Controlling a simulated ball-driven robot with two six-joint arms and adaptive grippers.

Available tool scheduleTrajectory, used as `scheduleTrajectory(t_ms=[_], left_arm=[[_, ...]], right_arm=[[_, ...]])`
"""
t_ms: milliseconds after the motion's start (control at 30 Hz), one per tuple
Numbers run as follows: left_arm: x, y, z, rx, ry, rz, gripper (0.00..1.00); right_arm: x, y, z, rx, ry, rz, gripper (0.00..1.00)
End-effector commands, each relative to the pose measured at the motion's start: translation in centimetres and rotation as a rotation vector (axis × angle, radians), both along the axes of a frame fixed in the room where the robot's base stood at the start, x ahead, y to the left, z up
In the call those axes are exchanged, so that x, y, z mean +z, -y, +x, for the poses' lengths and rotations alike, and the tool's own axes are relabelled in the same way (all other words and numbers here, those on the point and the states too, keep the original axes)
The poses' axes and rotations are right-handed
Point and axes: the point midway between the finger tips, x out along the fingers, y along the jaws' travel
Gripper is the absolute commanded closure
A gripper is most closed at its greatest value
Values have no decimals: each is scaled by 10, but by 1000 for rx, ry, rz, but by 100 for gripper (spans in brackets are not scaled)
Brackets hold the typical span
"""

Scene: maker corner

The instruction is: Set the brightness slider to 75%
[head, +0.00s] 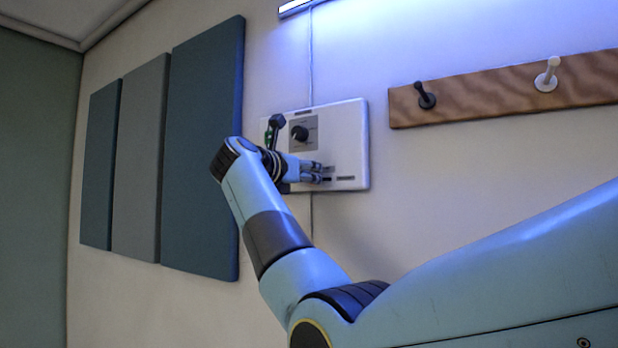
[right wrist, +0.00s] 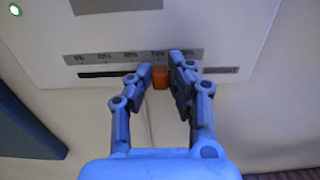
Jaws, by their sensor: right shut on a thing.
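A white control panel (head: 350,122) is on the wall in the head view. In the right wrist view its brightness slider has a dark slot (right wrist: 95,74) under a grey percent scale (right wrist: 118,57). The orange slider knob (right wrist: 160,77) stands under the 75% label. My right gripper (head: 322,173) is at the panel's lower part, and in the right wrist view its fingers (right wrist: 161,76) are closed around the knob, one on each side. The fingers hide the slot beside the knob and part of the scale's right end. My left gripper is not in view.
A black rotary dial (head: 299,132) and a dark lever (head: 274,124) are on the panel above my right gripper. A lit lamp bar (head: 300,6) is above. A wooden peg rail (head: 500,90) is to the right, and blue wall panels (head: 203,150) are to the left.

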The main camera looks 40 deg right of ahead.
Motion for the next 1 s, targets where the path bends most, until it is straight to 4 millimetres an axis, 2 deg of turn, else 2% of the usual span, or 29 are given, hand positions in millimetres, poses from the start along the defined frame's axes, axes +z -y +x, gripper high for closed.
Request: scheduleTrajectory(t_ms=[33,200,333,467,567,1000], left_arm=[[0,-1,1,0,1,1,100],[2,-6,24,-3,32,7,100],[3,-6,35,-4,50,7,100],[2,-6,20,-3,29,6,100],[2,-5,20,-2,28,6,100],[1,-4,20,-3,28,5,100]], right_arm=[[1,0,0,1,3,-2,80],[1,0,0,1,2,-1,60],[1,0,0,1,2,-1,60],[1,-1,0,1,1,-2,60],[0,-8,-3,3,1,-1,60],[1,-89,-39,3,2,2,60]])
